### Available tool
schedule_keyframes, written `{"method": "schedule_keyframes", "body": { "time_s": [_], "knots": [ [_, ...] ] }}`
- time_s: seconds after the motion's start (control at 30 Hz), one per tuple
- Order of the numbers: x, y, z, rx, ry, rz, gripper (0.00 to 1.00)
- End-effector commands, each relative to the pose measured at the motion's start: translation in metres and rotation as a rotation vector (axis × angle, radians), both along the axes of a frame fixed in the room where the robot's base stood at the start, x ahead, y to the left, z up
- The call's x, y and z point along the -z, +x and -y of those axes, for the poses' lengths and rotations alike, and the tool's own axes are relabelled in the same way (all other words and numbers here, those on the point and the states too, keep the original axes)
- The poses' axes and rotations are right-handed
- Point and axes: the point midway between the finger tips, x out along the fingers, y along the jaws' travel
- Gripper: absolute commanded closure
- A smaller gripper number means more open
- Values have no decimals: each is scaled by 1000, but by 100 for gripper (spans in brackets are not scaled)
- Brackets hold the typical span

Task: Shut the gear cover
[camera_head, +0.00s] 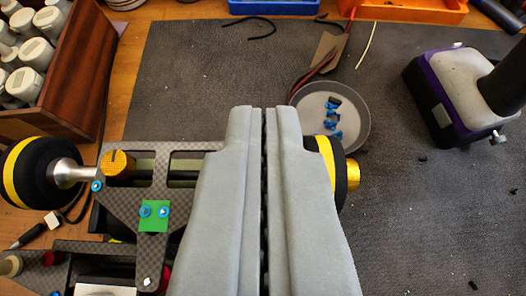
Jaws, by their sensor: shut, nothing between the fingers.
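The RC racecar (140,180) lies across the lower left, with a carbon-patterned plate and a green square patch held by blue screws. A black wheel with a yellow stripe (37,172) is at its left. Another such wheel (343,172) shows at the right, partly behind my gripper. My gripper (263,112) is shut and empty, its two grey fingers side by side over the car's right part. The fingers hide much of the car there. I cannot make out the gear cover; whether my gripper touches the car is unclear.
A wooden rack (62,75) of white-capped bottles stands at the upper left. A round grey dish (352,128) with blue parts sits right of my gripper. A purple-and-black stand (455,100) is at the upper right. The dark mat (440,225) is mostly clear at the lower right.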

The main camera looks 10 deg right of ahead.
Motion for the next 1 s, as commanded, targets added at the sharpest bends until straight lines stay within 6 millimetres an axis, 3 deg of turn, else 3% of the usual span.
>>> {"method": "schedule_keyframes", "body": {
  "time_s": [0.6,1.0],
  "knots": [
    [34,-32,-6,-1,-1,-1,100],
    [59,-40,-8,1,-1,-7,100]
  ]
}}
